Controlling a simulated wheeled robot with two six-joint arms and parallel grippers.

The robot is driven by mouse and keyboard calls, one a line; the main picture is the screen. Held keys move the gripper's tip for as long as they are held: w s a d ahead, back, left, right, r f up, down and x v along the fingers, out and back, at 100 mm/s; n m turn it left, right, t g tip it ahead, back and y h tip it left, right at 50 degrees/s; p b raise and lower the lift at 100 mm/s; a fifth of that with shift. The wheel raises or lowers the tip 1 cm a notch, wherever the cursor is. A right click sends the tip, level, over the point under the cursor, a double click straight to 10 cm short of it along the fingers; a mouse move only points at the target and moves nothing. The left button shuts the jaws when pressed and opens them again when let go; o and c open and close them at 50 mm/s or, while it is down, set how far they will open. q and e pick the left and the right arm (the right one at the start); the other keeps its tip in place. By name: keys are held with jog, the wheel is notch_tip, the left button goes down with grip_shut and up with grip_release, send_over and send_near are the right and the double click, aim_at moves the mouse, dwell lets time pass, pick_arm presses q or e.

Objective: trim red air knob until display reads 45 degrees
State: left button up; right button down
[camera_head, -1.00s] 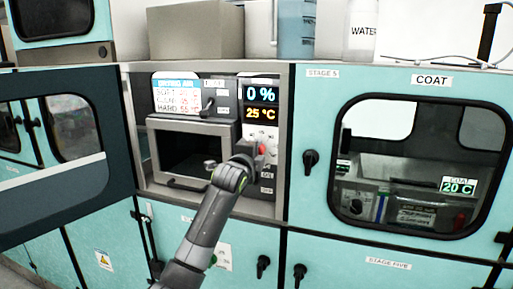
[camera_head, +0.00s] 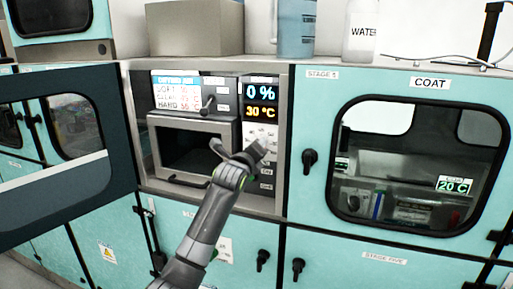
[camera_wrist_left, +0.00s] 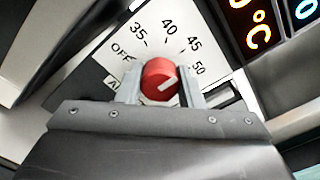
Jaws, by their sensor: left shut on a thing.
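The red air knob (camera_wrist_left: 160,80) sits between the two fingers of my left gripper (camera_wrist_left: 163,88) in the left wrist view. The gripper is shut on it. In the head view my left gripper (camera_head: 258,150) covers the knob on the control panel. The display (camera_head: 261,102) reads 0 % in blue and 30 °C in orange. My right gripper is not in view.
A dark door (camera_head: 60,185) stands open at the left. The COAT cabinet (camera_head: 320,110) with a window is at the right.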

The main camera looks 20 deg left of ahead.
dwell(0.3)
pick_arm(q)
jog(key=o, duration=1)
jog(key=shift+c, duration=0.2)
jog(key=s+b, duration=0.4)
jog(key=s, duration=1.3)
jog(key=shift+s+a+b, duration=0.2)
jog(key=shift+a+b, duration=0.05)
jog(key=shift+b, duration=0.05)
jog(key=shift+f, duration=0.1)
